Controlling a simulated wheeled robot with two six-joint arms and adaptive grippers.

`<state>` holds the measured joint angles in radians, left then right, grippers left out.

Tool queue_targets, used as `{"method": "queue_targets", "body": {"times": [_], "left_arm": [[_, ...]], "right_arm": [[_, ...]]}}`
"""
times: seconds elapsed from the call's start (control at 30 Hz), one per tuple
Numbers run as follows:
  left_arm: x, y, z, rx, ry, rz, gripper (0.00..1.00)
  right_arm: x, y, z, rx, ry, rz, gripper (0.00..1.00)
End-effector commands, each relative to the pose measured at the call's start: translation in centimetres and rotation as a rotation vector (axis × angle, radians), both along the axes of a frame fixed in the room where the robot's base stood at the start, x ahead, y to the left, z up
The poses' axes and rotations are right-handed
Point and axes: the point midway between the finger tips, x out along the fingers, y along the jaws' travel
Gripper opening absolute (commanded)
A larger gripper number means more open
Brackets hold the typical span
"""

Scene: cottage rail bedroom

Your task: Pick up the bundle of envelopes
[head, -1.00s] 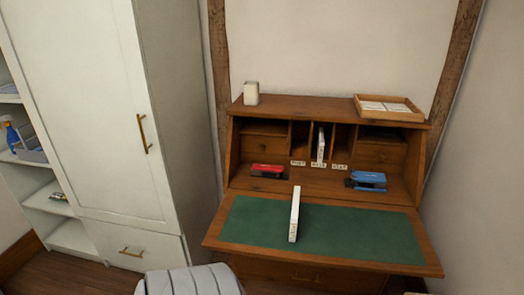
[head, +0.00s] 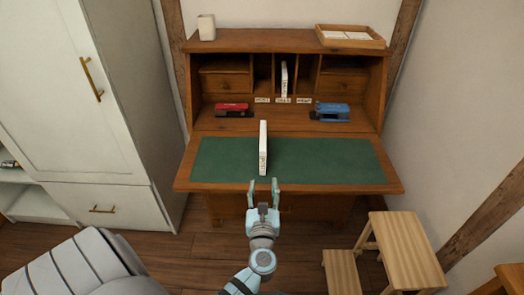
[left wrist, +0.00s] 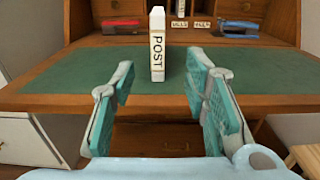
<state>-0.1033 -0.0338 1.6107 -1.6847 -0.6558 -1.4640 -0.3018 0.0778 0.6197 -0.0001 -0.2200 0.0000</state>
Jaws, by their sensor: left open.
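The bundle of envelopes (head: 263,148) stands upright on its edge on the green writing mat of the desk (head: 330,160). In the left wrist view the bundle (left wrist: 157,45) shows a white narrow face marked "POST". My left gripper (head: 263,185) is open and empty, in front of the desk's front edge, apart from the bundle and pointing toward it. In the left wrist view the fingers of the left gripper (left wrist: 158,95) stand wide apart, with the bundle beyond them, between their lines. My right gripper is not in view.
A red stapler (head: 233,108) and a blue stapler (head: 331,112) sit behind the mat. Another white bundle (head: 284,78) stands in a middle slot above small labels. A wooden step stool (head: 400,250) is at lower right. A tall white cabinet (head: 80,90) is at left.

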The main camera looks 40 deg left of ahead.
Motion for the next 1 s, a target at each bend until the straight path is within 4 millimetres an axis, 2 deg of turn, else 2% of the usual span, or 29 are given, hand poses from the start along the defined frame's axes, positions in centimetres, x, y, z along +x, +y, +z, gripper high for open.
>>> {"method": "queue_targets", "body": {"times": [0.2, 0.6, 0.7, 0.87, 1.0], "left_arm": [[4.6, 3.5, 0.2, 0.013, -0.001, 0.0, 0.42], [9.7, 7.9, -0.5, 0.008, 0.0, 0.0, 0.42], [10.5, 8.5, -0.5, 0.005, 0.001, 0.0, 0.42], [10.5, 8.6, -0.3, 0.005, 0.002, -0.001, 0.42], [10.5, 8.5, -0.3, 0.005, 0.002, -0.001, 0.22]], "right_arm": [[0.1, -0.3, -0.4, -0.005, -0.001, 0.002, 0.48], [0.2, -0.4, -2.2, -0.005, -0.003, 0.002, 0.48], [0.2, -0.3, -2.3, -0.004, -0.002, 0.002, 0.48], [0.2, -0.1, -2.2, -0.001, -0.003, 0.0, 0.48], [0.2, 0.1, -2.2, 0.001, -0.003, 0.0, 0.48]]}}
